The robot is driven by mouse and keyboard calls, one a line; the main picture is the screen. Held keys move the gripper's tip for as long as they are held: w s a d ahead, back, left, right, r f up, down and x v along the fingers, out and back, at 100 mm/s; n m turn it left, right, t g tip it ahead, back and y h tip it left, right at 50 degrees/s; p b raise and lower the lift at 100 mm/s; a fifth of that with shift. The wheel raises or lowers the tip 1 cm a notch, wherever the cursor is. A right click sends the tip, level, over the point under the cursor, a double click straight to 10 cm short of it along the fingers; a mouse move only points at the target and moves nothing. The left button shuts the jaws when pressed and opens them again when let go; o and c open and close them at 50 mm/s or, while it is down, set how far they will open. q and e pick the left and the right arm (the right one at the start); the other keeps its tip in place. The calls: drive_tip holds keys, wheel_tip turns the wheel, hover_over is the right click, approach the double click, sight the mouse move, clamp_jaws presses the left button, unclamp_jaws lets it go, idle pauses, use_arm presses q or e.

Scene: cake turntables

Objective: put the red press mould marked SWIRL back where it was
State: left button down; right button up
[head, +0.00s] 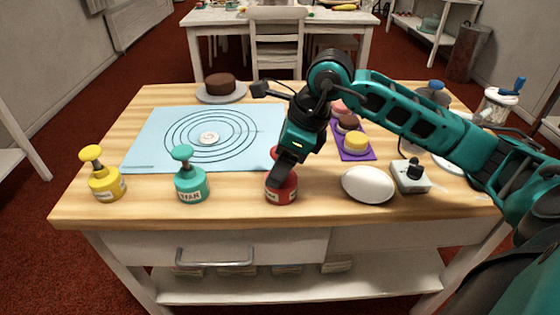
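The red press mould (284,195) stands upright at the front of the wooden table, right of the teal press mould (190,188) and the yellow press mould (105,183). Its label is mostly too small and covered to read. My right gripper (283,172) reaches down over the red mould from above, and its dark fingers hide most of the knob and neck. I cannot tell whether the fingers are closed on the knob. The red mould's base appears to rest on the table, level with the teal mould's. My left gripper is not in view.
A blue mat (150,150) with dark rings and a small white disc (209,138) lies behind the moulds. A white egg-shaped object (368,184) and a grey switch box (411,177) are at right. A purple tray (345,157) holds small cakes. A brown cake (219,83) stands behind.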

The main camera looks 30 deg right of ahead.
drive_tip(key=shift+o, duration=0.8)
drive_tip(key=shift+r, duration=0.1)
drive_tip(key=shift+r, duration=0.15)
use_arm(q)
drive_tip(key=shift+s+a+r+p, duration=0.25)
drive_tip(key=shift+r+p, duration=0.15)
drive_tip(key=shift+p, duration=0.55)
use_arm(e)
drive_tip(key=v, duration=1.2)
